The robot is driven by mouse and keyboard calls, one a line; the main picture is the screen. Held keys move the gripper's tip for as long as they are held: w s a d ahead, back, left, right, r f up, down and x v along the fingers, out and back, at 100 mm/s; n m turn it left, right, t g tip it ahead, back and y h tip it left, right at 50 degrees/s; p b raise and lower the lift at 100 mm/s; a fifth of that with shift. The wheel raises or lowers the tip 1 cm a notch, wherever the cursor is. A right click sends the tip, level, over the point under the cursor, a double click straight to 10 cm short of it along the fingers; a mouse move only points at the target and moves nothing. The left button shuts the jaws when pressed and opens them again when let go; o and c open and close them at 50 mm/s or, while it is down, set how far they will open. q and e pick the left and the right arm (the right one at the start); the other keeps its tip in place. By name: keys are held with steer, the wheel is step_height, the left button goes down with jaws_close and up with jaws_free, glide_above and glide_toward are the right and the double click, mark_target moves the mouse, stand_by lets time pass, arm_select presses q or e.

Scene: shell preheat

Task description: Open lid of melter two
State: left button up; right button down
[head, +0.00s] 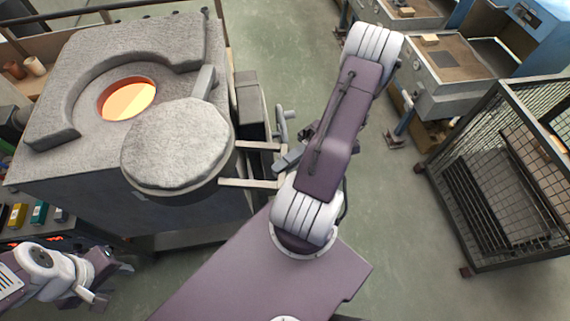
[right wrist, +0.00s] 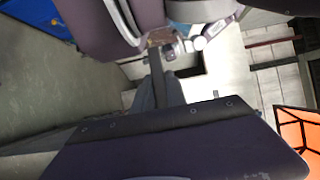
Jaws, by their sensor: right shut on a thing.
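The melter (head: 70,100) is a grey block at the left of the head view with a glowing orange opening (head: 128,98). Its thick round lid (head: 175,145) is swung to the front right, leaving most of the opening bare. Two bars run right from the lid to its handle (head: 248,184). My right gripper (head: 288,160) is shut at the bars' outer end, on the handle, partly hidden by my forearm. In the right wrist view, the orange glow (right wrist: 297,140) is at the right edge. My left gripper (head: 112,282) is open and empty, low at the left.
A wire mesh cage (head: 500,180) stands at the right, and a metal workbench (head: 440,80) at the back right. A valve wheel (head: 282,125) is beside the melter. Green floor (head: 400,220) is free between my right arm and the cage.

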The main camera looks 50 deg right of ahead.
steer(key=shift+r, duration=0.1)
steer(key=c, duration=1.4)
jaws_free()
steer(key=shift+o, duration=0.2)
steer(key=shift+w+a, duration=0.1)
steer(key=shift+w, duration=0.05)
steer(key=shift+d+f, duration=0.2)
steer(key=shift+d, duration=0.2)
steer(key=s+d, duration=0.1)
steer(key=d, duration=0.7)
steer(key=shift+d+r+p, duration=0.15)
steer(key=shift+p, duration=0.25)
